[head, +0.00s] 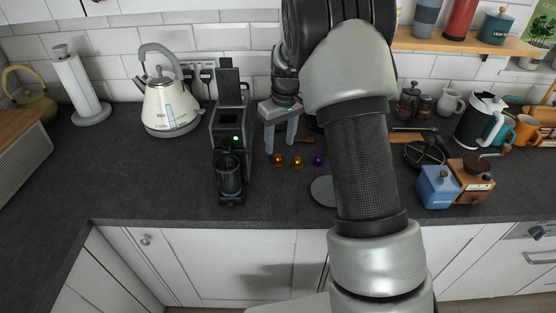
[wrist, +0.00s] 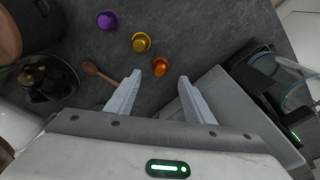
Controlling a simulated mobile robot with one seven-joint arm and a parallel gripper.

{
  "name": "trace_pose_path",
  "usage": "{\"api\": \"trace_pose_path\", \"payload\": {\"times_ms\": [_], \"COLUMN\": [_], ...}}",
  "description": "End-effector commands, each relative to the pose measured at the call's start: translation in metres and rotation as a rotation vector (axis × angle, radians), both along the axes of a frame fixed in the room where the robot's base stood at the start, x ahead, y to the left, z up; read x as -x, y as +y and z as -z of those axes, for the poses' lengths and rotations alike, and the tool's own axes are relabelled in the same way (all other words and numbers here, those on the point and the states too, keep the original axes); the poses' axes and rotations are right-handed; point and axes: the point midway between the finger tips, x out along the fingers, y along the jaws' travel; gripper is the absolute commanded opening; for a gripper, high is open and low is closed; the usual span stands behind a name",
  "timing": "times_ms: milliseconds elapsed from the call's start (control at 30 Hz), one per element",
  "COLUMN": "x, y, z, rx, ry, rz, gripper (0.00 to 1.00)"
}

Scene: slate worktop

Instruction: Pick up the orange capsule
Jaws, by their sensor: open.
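The orange capsule (head: 278,160) stands on the dark worktop just right of the coffee machine (head: 231,140). In the wrist view the orange capsule (wrist: 161,66) lies ahead of the fingertips, roughly between their lines. A gold capsule (head: 297,162) and a purple capsule (head: 318,160) stand to its right in the head view. In the wrist view the gold capsule (wrist: 141,42) and purple capsule (wrist: 107,20) run to the upper left. My gripper (head: 280,151) is open and empty, its fingers pointing down behind the orange capsule in the head view. The fingers also show in the wrist view (wrist: 171,76).
The coffee machine stands close to the left of my gripper. A wooden spoon (wrist: 99,74) lies near the left finger in the wrist view. A kettle (head: 168,105) is farther left. A blue grinder (head: 437,187) stands at the right. The worktop's front (head: 160,205) is clear.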

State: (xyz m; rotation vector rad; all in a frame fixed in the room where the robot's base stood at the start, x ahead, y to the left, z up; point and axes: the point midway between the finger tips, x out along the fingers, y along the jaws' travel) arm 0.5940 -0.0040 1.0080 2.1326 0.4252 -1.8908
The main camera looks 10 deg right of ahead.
Motion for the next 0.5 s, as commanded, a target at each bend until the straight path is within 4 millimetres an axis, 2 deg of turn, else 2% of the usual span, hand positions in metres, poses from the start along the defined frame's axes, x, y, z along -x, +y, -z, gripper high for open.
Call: {"api": "trace_pose_path", "payload": {"times_ms": [233, 500], "x": [-0.001, -0.005], "y": [0.001, 0.003], "z": [0.014, 0.052], "rx": [0.001, 0.0], "ry": [0.002, 0.001], "rz": [0.0, 0.0], "gripper": [0.48, 0.48]}}
